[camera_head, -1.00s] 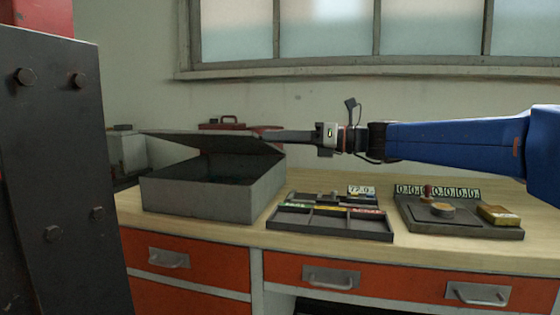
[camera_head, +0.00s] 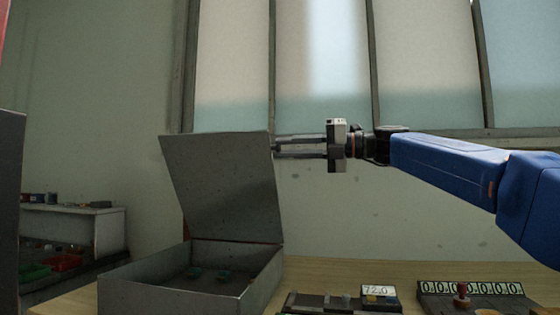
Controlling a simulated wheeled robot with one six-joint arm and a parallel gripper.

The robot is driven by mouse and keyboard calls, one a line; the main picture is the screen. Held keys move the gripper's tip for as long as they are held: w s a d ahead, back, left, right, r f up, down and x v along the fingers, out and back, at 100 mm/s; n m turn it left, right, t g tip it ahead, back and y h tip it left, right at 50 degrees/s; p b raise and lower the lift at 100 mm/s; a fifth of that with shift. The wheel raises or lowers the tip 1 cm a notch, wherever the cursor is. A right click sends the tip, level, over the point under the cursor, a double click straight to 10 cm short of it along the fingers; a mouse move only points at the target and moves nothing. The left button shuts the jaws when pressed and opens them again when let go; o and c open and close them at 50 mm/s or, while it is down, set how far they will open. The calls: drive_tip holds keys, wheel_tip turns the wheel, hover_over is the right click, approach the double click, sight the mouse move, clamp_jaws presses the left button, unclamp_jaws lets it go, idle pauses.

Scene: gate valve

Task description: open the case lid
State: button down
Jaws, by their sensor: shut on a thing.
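The grey metal case (camera_head: 175,287) stands on the wooden bench at the lower left. Its lid (camera_head: 222,188) is raised to nearly upright, leaning back a little, and the case's inside shows. A few small dark green items (camera_head: 208,274) lie on the case floor. My gripper (camera_head: 277,147) comes in from the right, and its fingertips meet the lid's upper right edge. It is shut on the lid there; the exact contact at the tips is small and hard to make out.
A tray (camera_head: 335,302) with a card reading 72.0 stands right of the case. Farther right is a board (camera_head: 475,297) with a row of digits. Behind are the wall and windows (camera_head: 320,70). A shelf with small bins (camera_head: 65,262) stands at the far left.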

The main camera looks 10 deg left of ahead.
drive_tip(key=shift+w+r+m, duration=0.2)
drive_tip(key=shift+w+r, duration=0.05)
drive_tip(key=shift+w, duration=0.3)
drive_tip(key=shift+w+r+m, duration=0.2)
drive_tip(key=shift+w+r, duration=0.05)
drive_tip(key=shift+w, duration=0.25)
drive_tip(key=c, duration=1.6)
unclamp_jaws()
drive_tip(key=shift+c, duration=0.2)
drive_tip(key=d, duration=1.7)
drive_tip(key=shift+d, duration=0.2)
